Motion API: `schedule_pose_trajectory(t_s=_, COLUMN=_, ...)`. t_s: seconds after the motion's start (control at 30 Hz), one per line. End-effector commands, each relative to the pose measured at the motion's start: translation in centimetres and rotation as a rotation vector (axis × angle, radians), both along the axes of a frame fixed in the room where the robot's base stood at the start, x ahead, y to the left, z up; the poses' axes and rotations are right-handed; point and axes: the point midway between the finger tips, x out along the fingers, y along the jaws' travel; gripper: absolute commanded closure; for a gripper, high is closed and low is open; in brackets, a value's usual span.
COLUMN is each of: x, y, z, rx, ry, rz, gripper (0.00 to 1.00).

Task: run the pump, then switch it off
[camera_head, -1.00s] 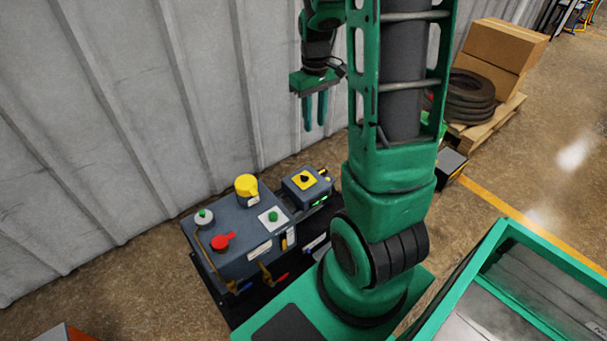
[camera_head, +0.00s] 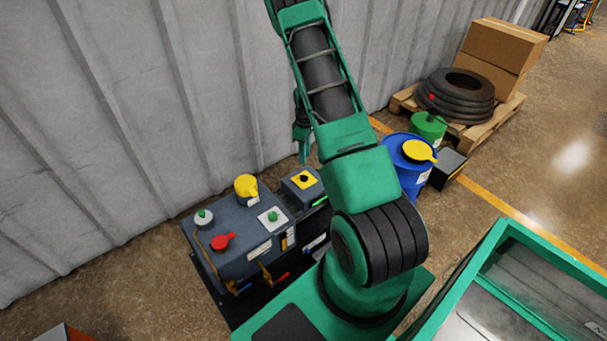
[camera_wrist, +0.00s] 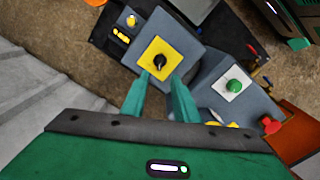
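The pump unit (camera_head: 235,262) is a dark grey-blue box standing on the floor by the wall. At its right a smaller switch box carries a yellow square plate with a black rotary knob (camera_head: 304,179); a green light strip shows on its side. The knob also shows in the wrist view (camera_wrist: 159,61). A green button on a white plate (camera_head: 272,217) is on the main box; it also shows in the wrist view (camera_wrist: 234,86). My gripper (camera_head: 304,158) hangs above the switch box. In the wrist view its fingers (camera_wrist: 161,78) are apart, with nothing between them, pointing toward the knob.
A red handle (camera_head: 222,242), a yellow cap (camera_head: 246,185) and a white fitting with a green top (camera_head: 204,218) stand up from the main box. The corrugated wall (camera_head: 130,120) is close behind. A blue drum (camera_head: 409,170) stands to the right, with a pallet of tyres (camera_head: 458,97) behind.

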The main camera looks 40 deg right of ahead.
Motion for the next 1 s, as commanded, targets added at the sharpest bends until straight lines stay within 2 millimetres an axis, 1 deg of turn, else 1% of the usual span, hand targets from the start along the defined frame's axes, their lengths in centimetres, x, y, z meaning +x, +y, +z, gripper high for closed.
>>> schedule_pose_trajectory(t_s=0.17, x=0.1, y=0.0, z=-1.6, rx=0.002, ry=0.001, rz=0.008, gripper=0.73)
schedule_pose_trajectory(t_s=0.27, x=0.0, y=0.0, z=-3.0, rx=0.002, ry=0.002, rz=0.007, gripper=0.73)
schedule_pose_trajectory(t_s=0.5, x=0.0, y=0.0, z=-7.3, rx=0.003, ry=0.004, rz=0.007, gripper=0.73)
schedule_pose_trajectory(t_s=0.63, x=0.0, y=0.0, z=-9.2, rx=0.001, ry=0.002, rz=0.007, gripper=0.73)
schedule_pose_trajectory(t_s=0.8, x=0.0, y=0.0, z=-10.7, rx=0.002, ry=0.001, rz=0.007, gripper=0.73)
schedule_pose_trajectory(t_s=1.0, x=0.1, y=0.0, z=-11.1, rx=0.0, ry=-0.001, rz=0.007, gripper=0.73)
